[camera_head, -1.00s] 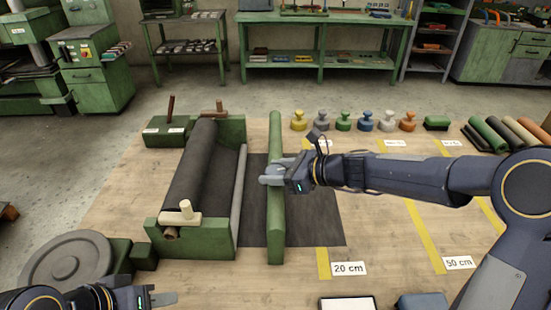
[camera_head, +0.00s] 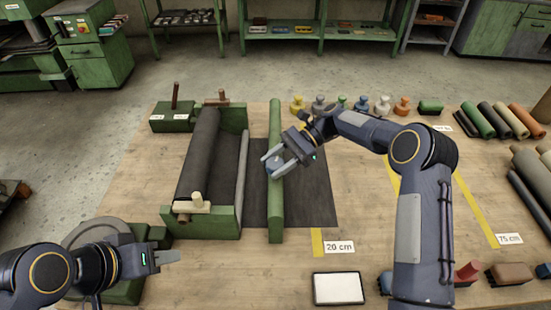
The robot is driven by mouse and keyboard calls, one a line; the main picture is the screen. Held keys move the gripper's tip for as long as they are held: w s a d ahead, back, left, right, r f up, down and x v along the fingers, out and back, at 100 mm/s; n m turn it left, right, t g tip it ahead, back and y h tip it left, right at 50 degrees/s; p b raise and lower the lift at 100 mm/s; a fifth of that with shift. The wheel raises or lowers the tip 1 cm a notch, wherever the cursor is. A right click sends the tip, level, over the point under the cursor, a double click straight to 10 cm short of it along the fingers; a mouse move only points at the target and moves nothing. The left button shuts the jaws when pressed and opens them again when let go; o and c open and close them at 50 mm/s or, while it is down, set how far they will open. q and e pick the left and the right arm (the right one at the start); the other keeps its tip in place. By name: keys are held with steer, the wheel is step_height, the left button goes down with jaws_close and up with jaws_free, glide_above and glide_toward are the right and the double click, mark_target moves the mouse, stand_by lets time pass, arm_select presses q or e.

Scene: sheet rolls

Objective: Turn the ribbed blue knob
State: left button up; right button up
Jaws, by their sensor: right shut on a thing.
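My left gripper (camera_head: 172,257) is low at the left front, over the bench and away from the knob. Its fingers are seen from the side, so their gap is not clear.
A dark roll (camera_head: 198,150) lies in a green stand left of the bar. Colored weights (camera_head: 383,105) stand behind. A white-topped tray (camera_head: 338,288) lies at the front, with a 20 cm label (camera_head: 339,247) nearby. Rolls (camera_head: 500,120) lie at the right.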

steer(key=shift+n+g+h+p, duration=1.25)
steer(key=shift+n+g+h, duration=0.25)
steer(key=shift+n+g, duration=0.55)
steer(key=o, duration=1)
